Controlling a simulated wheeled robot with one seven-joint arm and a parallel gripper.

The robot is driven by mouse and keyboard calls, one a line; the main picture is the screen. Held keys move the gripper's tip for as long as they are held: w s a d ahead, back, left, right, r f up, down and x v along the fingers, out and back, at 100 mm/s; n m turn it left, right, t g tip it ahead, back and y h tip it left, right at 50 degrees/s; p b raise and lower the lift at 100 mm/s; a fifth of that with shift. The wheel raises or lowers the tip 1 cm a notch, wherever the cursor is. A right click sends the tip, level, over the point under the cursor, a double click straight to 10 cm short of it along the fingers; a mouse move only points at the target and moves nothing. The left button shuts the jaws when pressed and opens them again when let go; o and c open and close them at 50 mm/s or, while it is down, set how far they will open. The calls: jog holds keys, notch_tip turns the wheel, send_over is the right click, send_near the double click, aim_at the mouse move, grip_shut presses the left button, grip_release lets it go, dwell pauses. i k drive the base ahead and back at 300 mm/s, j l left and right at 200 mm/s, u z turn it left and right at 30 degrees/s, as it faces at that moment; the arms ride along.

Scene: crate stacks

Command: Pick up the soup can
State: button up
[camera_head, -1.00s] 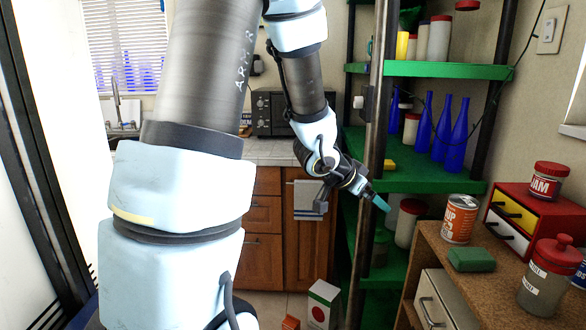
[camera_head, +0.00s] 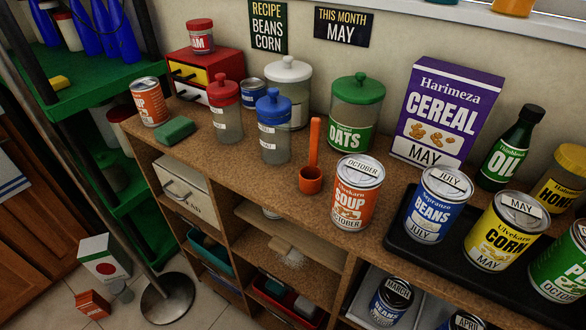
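Two orange-and-white soup cans stand on the brown shelf unit's top (camera_head: 215,165). The nearer soup can (camera_head: 352,205) is upright at the middle, reads SOUP and OCTOBER, and has an OCTOBER tag on its lid. The other soup can (camera_head: 149,106) is upright at the left end, its label partly turned away. My gripper is not in view, so its state and distance from the cans do not show.
An orange scoop (camera_head: 312,178) stands just left of the nearer can. A black tray (camera_head: 400,240) with several cans is at its right. Behind are a green-lidded oats jar (camera_head: 355,110) and a cereal box (camera_head: 440,115). A wall sign (camera_head: 345,24) reads THIS MONTH MAY.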

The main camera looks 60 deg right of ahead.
aim_at(360, 178)
jog(key=i+j+z, duration=0.1)
jog(key=j+z, duration=0.8)
jog(key=j, duration=0.2)
jog(key=k+j+z, duration=0.15)
jog(key=z, duration=0.15)
jog(key=k+j, duration=0.05)
jog(key=j, duration=0.05)
